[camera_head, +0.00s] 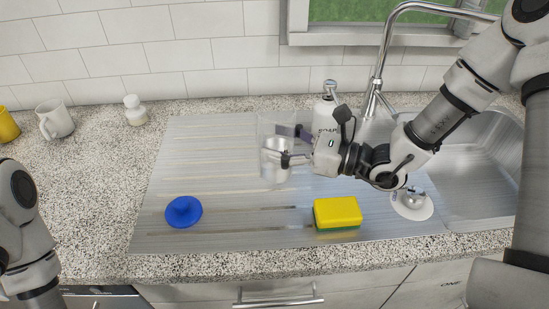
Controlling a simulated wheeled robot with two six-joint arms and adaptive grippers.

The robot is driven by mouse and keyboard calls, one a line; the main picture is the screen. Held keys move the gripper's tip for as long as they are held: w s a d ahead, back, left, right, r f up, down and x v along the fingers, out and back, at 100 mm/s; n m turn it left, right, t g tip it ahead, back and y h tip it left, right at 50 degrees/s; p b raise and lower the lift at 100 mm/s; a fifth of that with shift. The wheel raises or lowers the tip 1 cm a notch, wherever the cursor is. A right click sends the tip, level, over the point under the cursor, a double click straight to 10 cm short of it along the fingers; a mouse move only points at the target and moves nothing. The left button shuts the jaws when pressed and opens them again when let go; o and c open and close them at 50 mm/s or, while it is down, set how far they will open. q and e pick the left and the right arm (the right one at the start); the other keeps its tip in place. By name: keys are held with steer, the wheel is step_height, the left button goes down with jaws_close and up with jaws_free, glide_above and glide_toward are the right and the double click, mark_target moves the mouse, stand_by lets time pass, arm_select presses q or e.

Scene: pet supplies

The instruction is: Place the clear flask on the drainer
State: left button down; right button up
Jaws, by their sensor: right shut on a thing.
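The clear flask (270,168) is in the camera head view, upright over the metal drainer (215,145). My right gripper (285,148) reaches in from the right and is shut on the flask. I cannot tell whether the flask's bottom touches the drainer. The drainer is a ribbed steel board left of the sink. My left arm shows at the lower left edge, but its gripper is out of view.
A soap bottle (325,112) stands behind my right gripper. The sink basin (470,170) and tap (383,60) are at right. A white mug (54,119) and small white bottle (135,110) stand at left.

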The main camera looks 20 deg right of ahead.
step_height(320, 180, down, 4)
steer(key=shift+w+f, duration=0.15)
steer(key=shift+f, duration=0.05)
steer(key=shift+f, duration=0.15)
steer(key=o, duration=1.2)
